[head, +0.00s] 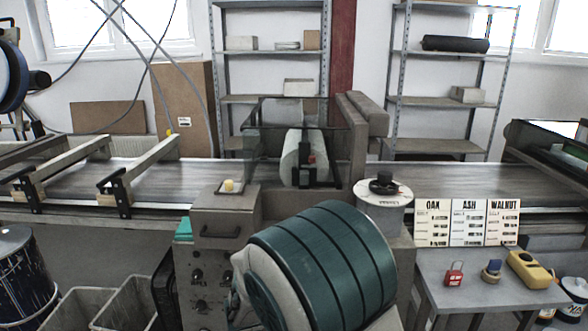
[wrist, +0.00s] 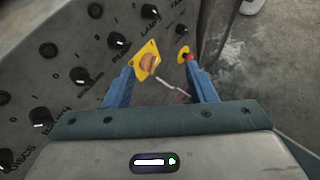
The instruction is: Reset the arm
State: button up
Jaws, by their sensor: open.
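My gripper (wrist: 160,69) shows in the wrist view with its two blue fingers apart and nothing held between them. It faces a grey control panel (wrist: 60,25) with several dark knobs. A yellow plate with an orange-brown knob (wrist: 149,63) is near the left fingertip, within the gap as seen. A smaller yellow part with a red piece (wrist: 185,55) is by the right fingertip. I cannot tell whether the fingers touch either one. In the head view my teal arm (head: 325,265) covers part of the control box (head: 226,212), and my gripper is hidden.
A conveyor (head: 190,182) runs behind the box, with a coating machine (head: 300,155) in its middle. At right, a small table (head: 470,293) holds OAK, ASH and WALNUT cards (head: 467,222), a red padlock (head: 454,274) and a yellow device (head: 528,268). Grey bins (head: 75,308) stand at lower left.

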jog(key=s+d+r+m+g+y+p, duration=0.3)
jog(key=s+d+r+m+g, duration=0.4)
jog(key=s+d+m, duration=0.55)
jog(key=s+a+r+m+t+y+p, duration=0.1)
jog(key=s+r+m+y, duration=0.4)
jog(key=m, duration=0.8)
notch_tip(320, 180, up, 4)
jog(key=s+t+p, duration=0.1)
jog(key=s+p, duration=0.1)
jog(key=s, duration=0.1)
jog(key=shift+a+f+y, duration=0.25)
jog(key=shift+a+y, duration=0.15)
jog(key=shift+m, duration=0.25)
jog(key=shift+c, duration=0.3)
